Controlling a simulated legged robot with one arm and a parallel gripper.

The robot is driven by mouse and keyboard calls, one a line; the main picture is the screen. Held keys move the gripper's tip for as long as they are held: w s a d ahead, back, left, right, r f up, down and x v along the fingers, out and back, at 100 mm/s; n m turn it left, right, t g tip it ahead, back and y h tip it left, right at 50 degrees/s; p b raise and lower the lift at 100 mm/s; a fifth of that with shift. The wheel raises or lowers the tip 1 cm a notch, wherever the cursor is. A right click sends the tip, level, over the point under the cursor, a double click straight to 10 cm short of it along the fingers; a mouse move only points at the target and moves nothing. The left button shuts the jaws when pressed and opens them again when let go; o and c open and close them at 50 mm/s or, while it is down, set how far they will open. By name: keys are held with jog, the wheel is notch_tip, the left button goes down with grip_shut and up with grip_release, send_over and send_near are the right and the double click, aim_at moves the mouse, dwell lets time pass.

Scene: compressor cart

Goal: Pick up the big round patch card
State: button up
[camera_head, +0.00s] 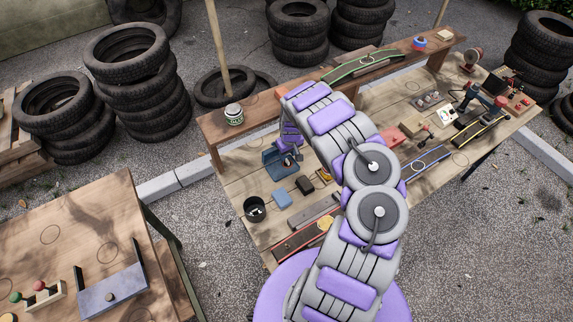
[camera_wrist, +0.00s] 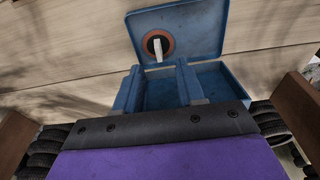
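A blue box (camera_wrist: 228,84) stands open below my wrist camera, its lid (camera_wrist: 205,35) tipped back. A round dark card with an orange-red ring (camera_wrist: 166,33) and a white tab lies against the inside of the lid. It looks like the big round patch card, though no label is readable. In the head view the blue box (camera_head: 272,165) is on the workbench. My gripper (camera_head: 291,140) points down just above and beside it. In the wrist view its purple and dark housing covers the box's near edge.
A raised shelf (camera_head: 262,110) with a white-and-green tin (camera_head: 234,114) runs behind. Another table (camera_head: 80,215) stands at left. Stacked tyres stand behind.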

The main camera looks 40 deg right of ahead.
aim_at(287, 161)
jog(key=f, duration=0.2)
jog(key=f+b, duration=0.1)
jog(key=f, duration=0.1)
jog(key=shift+w+d+f+b, duration=0.1)
jog(key=shift+d+f+b, duration=0.1)
jog(key=shift+f+b, duration=0.1)
jog(key=shift+a, duration=0.3)
jog(key=shift+s, duration=0.2)
jog(key=shift+c, duration=1)
jog(key=shift+d+f, duration=0.15)
jog(key=shift+f, duration=0.05)
jog(key=shift+c, duration=1.4)
jog(key=shift+w+r, duration=0.1)
jog(key=shift+w, duration=0.15)
grip_shut()
